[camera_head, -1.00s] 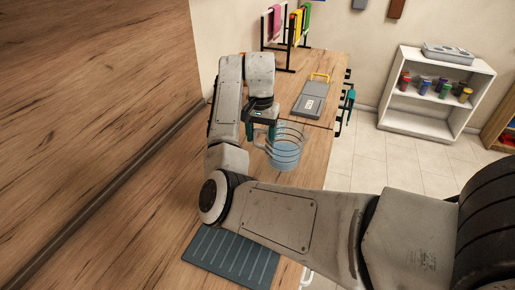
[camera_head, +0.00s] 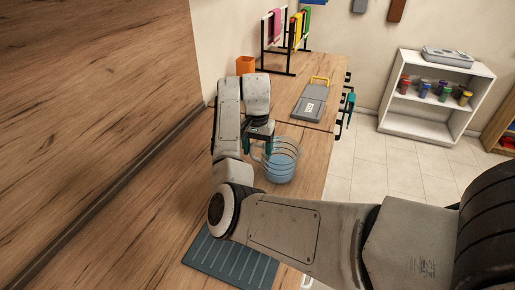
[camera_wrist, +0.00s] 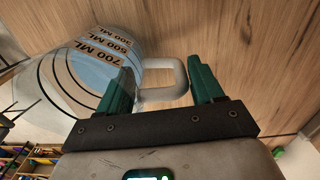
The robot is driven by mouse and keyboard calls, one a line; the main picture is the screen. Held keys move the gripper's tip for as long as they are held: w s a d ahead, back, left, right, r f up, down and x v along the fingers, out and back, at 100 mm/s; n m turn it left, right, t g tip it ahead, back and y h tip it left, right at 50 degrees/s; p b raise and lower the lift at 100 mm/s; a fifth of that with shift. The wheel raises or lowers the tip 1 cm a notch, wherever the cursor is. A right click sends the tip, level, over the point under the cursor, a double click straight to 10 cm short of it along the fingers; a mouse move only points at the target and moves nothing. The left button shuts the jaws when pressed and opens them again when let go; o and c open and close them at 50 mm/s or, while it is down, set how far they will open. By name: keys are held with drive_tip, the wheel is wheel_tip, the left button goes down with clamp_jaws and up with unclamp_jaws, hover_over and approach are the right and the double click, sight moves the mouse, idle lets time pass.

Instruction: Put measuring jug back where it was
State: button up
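The measuring jug (camera_head: 280,162) is clear, with dark ring lines and pale blue liquid inside. It is over the wooden counter near its right edge and looks about upright; I cannot tell whether its base touches the counter. In the wrist view the jug (camera_wrist: 85,72) shows volume marks at the upper left. My gripper (camera_head: 258,143) is at the jug's handle, on its left side.
An orange cup (camera_head: 245,65) and a black rack (camera_head: 275,68) stand behind. A dark ribbed mat (camera_head: 230,262) lies in front. A wooden wall (camera_head: 100,130) borders the left.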

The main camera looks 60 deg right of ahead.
drive_tip(key=o, duration=0.3)
drive_tip(key=shift+o, duration=0.2)
wheel_tip(320, 180, up, 11)
drive_tip(key=shift+w+r+p, duration=0.1)
drive_tip(key=shift+r+p, duration=0.1)
drive_tip(key=shift+p, duration=0.3)
drive_tip(key=shift+r, duration=0.45)
